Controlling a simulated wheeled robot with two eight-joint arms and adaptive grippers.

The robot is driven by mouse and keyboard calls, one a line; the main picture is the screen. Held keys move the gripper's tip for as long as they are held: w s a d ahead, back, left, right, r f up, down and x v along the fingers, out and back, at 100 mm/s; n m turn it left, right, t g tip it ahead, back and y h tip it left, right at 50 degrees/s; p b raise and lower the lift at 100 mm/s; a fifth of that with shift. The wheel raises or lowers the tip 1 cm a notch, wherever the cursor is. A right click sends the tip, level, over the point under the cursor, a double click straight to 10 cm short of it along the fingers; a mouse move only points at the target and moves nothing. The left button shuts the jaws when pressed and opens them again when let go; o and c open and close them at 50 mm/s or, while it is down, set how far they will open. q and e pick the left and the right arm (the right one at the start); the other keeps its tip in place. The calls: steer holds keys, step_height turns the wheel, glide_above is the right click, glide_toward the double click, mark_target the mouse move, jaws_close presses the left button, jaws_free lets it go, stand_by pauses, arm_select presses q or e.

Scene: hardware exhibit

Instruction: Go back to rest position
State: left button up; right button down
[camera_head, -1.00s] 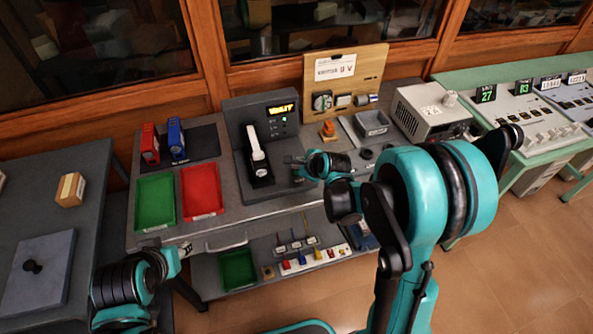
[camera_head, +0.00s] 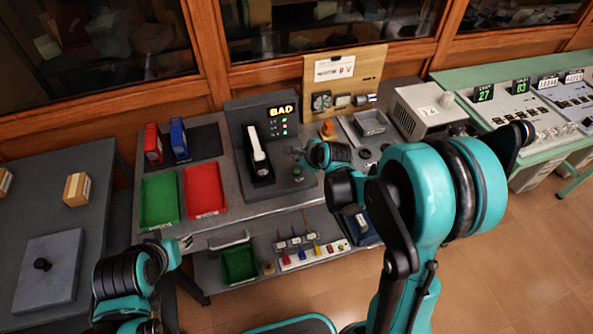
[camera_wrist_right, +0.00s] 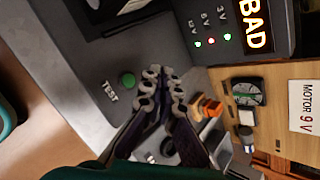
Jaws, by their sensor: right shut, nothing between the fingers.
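My right gripper (camera_head: 300,153) is beside the dark tester (camera_head: 240,118), above its base. In the right wrist view, the right gripper (camera_wrist_right: 163,90) has its fingers together with nothing between them. The green TEST button (camera_wrist_right: 128,80) lies near its fingertips, apart from them as far as I can see. The tester display (camera_wrist_right: 254,25) reads BAD, with small red and green lights lit. A white strip-like piece (camera_head: 257,148) stands in the tester's black holder. My left gripper (camera_head: 184,243) is low at the table's front left; its fingers are too small to judge.
Green (camera_head: 160,201) and red (camera_head: 204,190) trays lie left of the tester. Red (camera_head: 153,144) and blue (camera_head: 178,139) holders stand behind them. A wooden motor board (camera_head: 345,75), an orange part (camera_head: 328,129) and a grey box (camera_head: 430,108) are right. Open floor lies front right.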

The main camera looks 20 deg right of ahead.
steer(key=s+r+n+g+h, duration=0.1)
steer(key=s+r+n, duration=0.3)
steer(key=s+n, duration=0.8)
steer(key=s+r+n+g+h, duration=0.1)
steer(key=s+r+n, duration=0.3)
steer(key=s+n, duration=0.8)
steer(key=shift+s+r, duration=0.35)
steer(key=shift+s, duration=0.15)
